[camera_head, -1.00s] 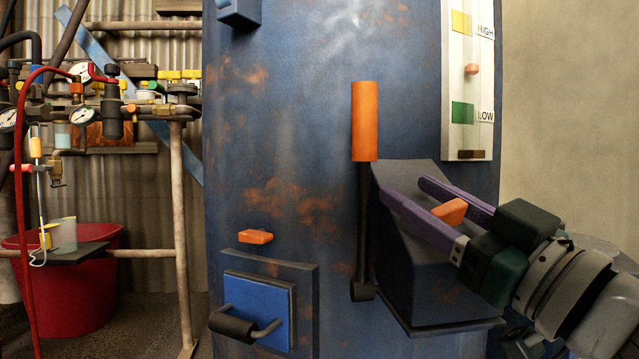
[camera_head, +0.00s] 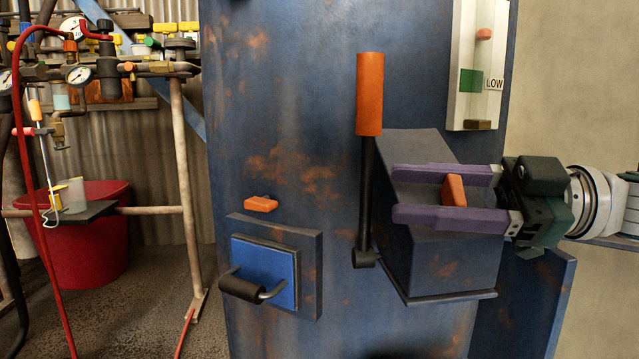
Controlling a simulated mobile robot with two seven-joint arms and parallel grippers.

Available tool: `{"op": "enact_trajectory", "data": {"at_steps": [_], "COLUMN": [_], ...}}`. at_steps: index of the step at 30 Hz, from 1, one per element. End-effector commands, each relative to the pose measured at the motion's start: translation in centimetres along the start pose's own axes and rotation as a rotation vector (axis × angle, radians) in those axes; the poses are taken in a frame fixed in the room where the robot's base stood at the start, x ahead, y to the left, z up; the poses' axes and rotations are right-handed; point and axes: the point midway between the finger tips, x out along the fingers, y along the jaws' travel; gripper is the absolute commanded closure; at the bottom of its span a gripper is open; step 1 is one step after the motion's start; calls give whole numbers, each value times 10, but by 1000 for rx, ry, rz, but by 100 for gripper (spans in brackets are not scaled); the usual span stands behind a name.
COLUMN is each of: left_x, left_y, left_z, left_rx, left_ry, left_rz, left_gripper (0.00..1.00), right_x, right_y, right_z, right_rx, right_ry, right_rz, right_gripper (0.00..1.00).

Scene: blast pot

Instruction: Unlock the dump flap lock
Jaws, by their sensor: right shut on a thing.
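My right gripper (camera_head: 448,196) comes in from the right in front of the sloped dark box on the blue tank. Its two purple fingers point left, one above the other. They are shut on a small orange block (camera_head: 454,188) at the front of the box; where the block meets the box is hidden. A second small orange catch (camera_head: 261,204) is on the tank just above a blue flap (camera_head: 264,264) with a black bar handle, and nothing touches it. The flap looks closed. My left gripper is not in view.
A black lever with an orange grip (camera_head: 369,94) stands upright just left of the sloped box (camera_head: 412,158), near the fingertips. A level gauge (camera_head: 474,95) is above. Pipes, gauges and a red tub (camera_head: 90,262) are at the left.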

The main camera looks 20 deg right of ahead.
Motion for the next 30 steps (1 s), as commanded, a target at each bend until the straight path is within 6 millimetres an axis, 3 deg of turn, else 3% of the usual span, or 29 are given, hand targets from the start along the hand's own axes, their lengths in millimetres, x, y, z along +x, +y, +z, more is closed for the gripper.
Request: {"op": "enact_trajectory", "data": {"at_steps": [12, 30], "left_x": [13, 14], "left_y": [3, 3], "left_z": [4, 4], "left_rx": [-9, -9], "left_ry": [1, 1], "left_rz": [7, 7], "left_gripper": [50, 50], "right_x": [-2, -3], "right_y": [-7, -9], "right_z": [2, 2], "right_rx": [-29, -31], "right_ry": [-2, -3], "right_rz": [-223, -270], "right_gripper": [100, 100]}}
